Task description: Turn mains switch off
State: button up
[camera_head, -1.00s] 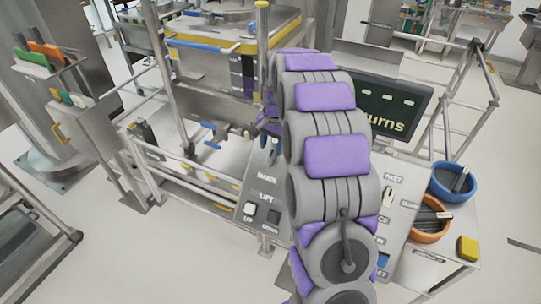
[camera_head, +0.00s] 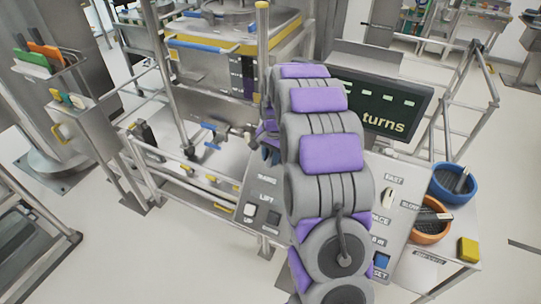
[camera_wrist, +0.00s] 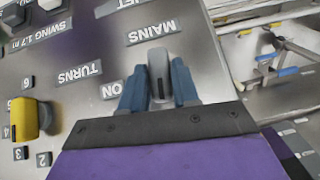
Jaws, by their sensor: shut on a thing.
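The mains switch (camera_wrist: 158,72) is a grey lever on the grey control panel, just below the "MAINS" label in the wrist view. An "ON" label (camera_wrist: 111,90) stands to its left. My gripper (camera_wrist: 158,85) has its two blue fingers on either side of the lever and is shut on it. In the head view my arm hides the switch and most of the gripper; only part of the gripper shows at the panel's upper left (camera_head: 268,150).
A yellow knob (camera_wrist: 28,119) with numbered marks sits near the "TURNS" label. In the head view the panel (camera_head: 262,190) carries a lift switch (camera_head: 250,210). A blue bowl (camera_head: 454,182) and an orange bowl (camera_head: 430,232) stand at the right. A display (camera_head: 395,105) is behind my arm.

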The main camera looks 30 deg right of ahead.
aim_at(269, 156)
grip_shut()
jog(key=shift+w+a+n+g+h+p, duration=0.1)
jog(key=shift+n+g+h+p, duration=0.3)
jog(key=shift+n+g+p, duration=0.1)
jog(key=o, duration=0.6)
grip_release()
jog(key=shift+c, duration=0.2)
jog(key=shift+r, duration=0.1)
notch_tip(269, 156, up, 17)
jog(key=shift+p, duration=0.45)
jog(key=shift+w, duration=0.1)
